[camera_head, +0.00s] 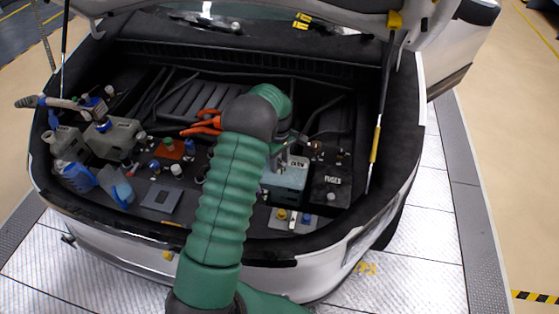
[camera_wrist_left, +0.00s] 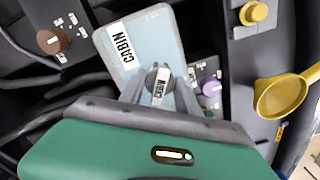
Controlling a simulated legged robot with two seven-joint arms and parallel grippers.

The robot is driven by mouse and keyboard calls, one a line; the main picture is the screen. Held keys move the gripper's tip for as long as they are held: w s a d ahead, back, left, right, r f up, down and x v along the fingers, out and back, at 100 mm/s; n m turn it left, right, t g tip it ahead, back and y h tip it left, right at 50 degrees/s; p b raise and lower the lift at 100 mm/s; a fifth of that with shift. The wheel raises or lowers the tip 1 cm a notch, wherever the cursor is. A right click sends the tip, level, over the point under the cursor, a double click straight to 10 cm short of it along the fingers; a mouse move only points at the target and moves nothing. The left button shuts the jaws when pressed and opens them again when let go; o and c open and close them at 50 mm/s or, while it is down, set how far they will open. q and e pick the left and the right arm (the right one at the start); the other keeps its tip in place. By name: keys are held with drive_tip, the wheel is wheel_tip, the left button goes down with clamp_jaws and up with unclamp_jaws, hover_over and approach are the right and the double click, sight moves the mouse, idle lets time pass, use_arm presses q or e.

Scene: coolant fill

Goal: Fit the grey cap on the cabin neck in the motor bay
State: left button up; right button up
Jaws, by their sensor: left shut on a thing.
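The cabin tank (camera_head: 284,182) is a pale blue-grey box marked CABIN at the right of the motor bay. It also shows in the left wrist view (camera_wrist_left: 120,38). My left gripper (camera_wrist_left: 160,84) is shut on a small grey cap (camera_wrist_left: 153,76) with a white label. The cap is over the cabin tank, near its lower end in the wrist view. The cap hides the cabin neck, so I cannot tell whether it touches it. In the head view my green left arm covers part of the bay and most of the gripper. My right gripper is not in view.
A black FUSES box (camera_head: 331,187) stands right of the tank. In the wrist view there are a yellow funnel (camera_wrist_left: 280,96), a yellow cap (camera_wrist_left: 254,13), a purple cap (camera_wrist_left: 211,86) and a brown cap (camera_wrist_left: 52,41). Orange-handled pliers (camera_head: 206,124) lie left of my arm.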

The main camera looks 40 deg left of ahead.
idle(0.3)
use_arm(q)
drive_tip(key=shift+f+m+p, duration=0.1)
drive_tip(key=shift+m+p, duration=0.25)
drive_tip(key=shift+m, duration=1.25)
drive_tip(key=o, duration=1.2)
